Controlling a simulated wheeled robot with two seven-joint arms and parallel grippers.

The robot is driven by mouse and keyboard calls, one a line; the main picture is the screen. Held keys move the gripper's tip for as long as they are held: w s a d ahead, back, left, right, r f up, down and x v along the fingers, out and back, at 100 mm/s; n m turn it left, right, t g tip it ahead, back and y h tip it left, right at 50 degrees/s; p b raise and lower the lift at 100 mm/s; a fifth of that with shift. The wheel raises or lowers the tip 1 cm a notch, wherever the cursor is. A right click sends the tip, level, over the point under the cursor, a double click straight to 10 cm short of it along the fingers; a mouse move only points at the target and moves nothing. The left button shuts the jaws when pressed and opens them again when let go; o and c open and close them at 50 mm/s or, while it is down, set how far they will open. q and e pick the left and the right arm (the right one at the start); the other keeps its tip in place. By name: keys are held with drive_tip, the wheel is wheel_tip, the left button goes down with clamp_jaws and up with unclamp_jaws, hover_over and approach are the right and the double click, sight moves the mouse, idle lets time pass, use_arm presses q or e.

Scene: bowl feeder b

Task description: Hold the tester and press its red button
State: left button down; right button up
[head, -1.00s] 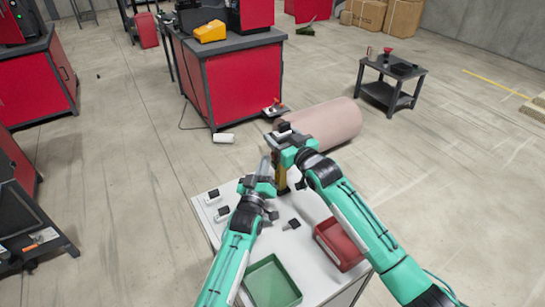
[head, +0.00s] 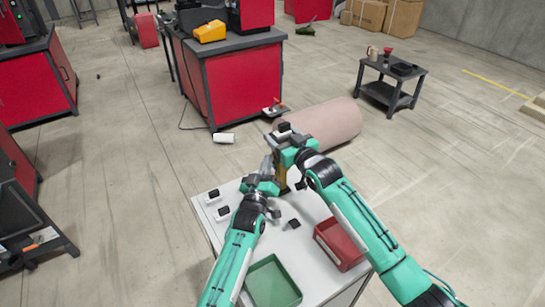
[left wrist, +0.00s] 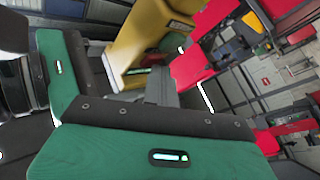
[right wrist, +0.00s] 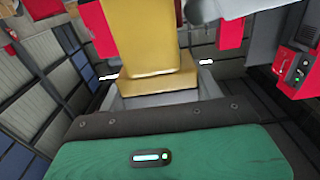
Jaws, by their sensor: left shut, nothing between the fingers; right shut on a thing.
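The yellow tester (head: 282,178) is upright above the white table, partly hidden behind my grippers in the head view. It shows large in the left wrist view (left wrist: 145,42) and the right wrist view (right wrist: 148,45). My right gripper (head: 288,152) is shut on it. My left gripper (head: 267,164) is shut and empty, close beside the tester on its left. Whether its fingertips touch the tester cannot be told.
The white table (head: 262,226) holds a green tray (head: 296,294), a red tray (head: 342,262) and small dark parts, one (head: 292,223) near the middle. Behind it on the floor lies a pink cylinder (head: 330,122). A red workbench (head: 240,85) stands farther back.

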use_arm(q)
drive_tip(key=shift+s, duration=0.1)
drive_tip(key=shift+s+a, duration=0.4)
drive_tip(key=shift+a, duration=0.3)
drive_tip(key=shift+a, duration=0.1)
drive_tip(key=s+a, duration=0.1)
drive_tip(key=a, duration=0.1)
drive_tip(key=s+a, duration=0.1)
drive_tip(key=a, duration=0.1)
drive_tip(key=shift+s, duration=0.4)
use_arm(e)
drive_tip(key=o, duration=1.5)
